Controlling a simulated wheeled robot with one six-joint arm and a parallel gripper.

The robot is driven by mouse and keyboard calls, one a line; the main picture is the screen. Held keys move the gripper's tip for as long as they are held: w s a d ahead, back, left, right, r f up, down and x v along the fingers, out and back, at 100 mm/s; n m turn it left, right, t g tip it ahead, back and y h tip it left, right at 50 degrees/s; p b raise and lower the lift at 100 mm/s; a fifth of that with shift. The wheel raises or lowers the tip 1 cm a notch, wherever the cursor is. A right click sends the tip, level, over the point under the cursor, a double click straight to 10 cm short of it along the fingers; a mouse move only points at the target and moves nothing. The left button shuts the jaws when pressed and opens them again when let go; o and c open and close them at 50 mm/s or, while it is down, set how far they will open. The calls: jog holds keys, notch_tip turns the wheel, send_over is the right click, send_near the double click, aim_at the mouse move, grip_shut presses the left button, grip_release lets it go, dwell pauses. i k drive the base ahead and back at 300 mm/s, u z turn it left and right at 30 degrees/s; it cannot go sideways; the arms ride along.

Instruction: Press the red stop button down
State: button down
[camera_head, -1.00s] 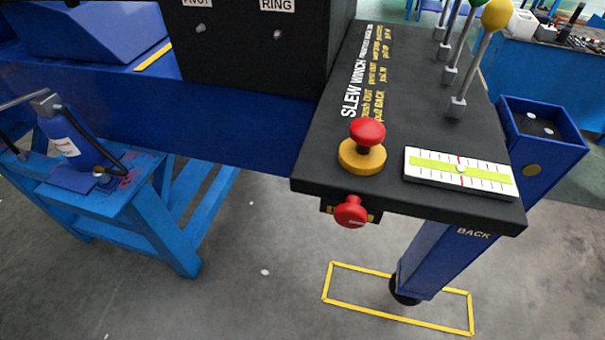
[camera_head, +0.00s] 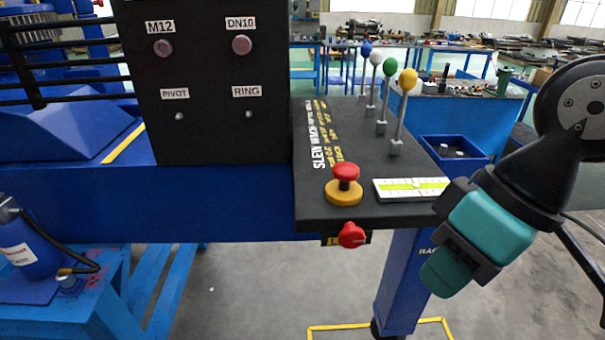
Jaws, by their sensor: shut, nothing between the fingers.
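A red mushroom-shaped button (camera_head: 346,172) stands raised on a yellow round base (camera_head: 344,193), near the front edge of the black control panel top (camera_head: 310,200). A dark gap and short stem show between its red cap and the base. A second red knob (camera_head: 351,236) sticks out of the panel's front face just below. My gripper (camera_head: 441,282), with teal and black parts, is shut and empty. It hangs in front of the panel at the right, pointing down and left, apart from both red knobs in the picture.
A white level gauge (camera_head: 409,188) lies right of the button, partly covered by my arm. Several ball-topped levers (camera_head: 398,115) rise behind it. A black box with labels (camera_head: 200,120) stands at left. A blue bin (camera_head: 450,168) sits at right. Space in front of the panel is clear.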

aim_at(346, 173)
jog(key=u, duration=0.05)
jog(key=k, duration=0.5)
jog(key=u, duration=1.15)
jog(key=i, duration=0.65)
jog(key=z, duration=1.2)
